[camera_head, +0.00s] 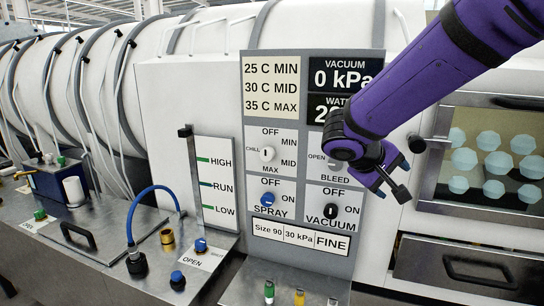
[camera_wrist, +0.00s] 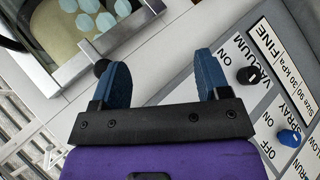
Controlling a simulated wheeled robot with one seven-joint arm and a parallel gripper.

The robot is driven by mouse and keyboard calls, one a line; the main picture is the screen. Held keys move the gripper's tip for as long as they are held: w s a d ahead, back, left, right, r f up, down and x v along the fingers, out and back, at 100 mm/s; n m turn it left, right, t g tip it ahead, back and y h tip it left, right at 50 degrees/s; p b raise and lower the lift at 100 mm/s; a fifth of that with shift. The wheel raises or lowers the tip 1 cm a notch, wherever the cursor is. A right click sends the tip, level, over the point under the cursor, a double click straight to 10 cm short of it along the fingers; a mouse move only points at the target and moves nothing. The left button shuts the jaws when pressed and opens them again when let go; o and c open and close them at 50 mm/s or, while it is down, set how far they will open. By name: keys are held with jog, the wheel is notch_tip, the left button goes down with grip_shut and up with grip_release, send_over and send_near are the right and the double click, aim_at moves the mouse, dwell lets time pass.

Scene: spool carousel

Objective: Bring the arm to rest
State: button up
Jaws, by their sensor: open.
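My purple arm reaches in from the upper right in the head view. My gripper (camera_head: 392,191) hangs just to the right of the control panel (camera_head: 313,262), in front of the white machine housing. In the wrist view the two blue fingers of my gripper (camera_wrist: 160,75) stand wide apart with nothing between them. The black VACUUM knob (camera_head: 331,211) points up towards OFF and sits to the left of my gripper; it also shows in the wrist view (camera_wrist: 247,75). My arm hides part of the WATER display and the BLEED knob.
The blue SPRAY knob (camera_head: 267,200) and the white CHILL knob (camera_head: 267,153) are on the panel. The VACUUM display (camera_head: 345,78) reads 0 kPa. A window (camera_head: 490,160) with pale discs is at right, above a metal drawer (camera_head: 455,268). A blue hose (camera_head: 150,190) stands at left.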

jog(key=s+d+r+m+y, duration=0.1)
jog(key=s+y, duration=0.2)
jog(key=s, duration=0.5)
jog(key=s+d+r+m+y, duration=0.1)
jog(key=s+d+r+y, duration=0.1)
jog(key=s, duration=0.6)
jog(key=s+d+r+m+t+y, duration=0.1)
jog(key=s+y, duration=0.3)
jog(key=s, duration=0.4)
jog(key=shift+d+r, duration=0.6)
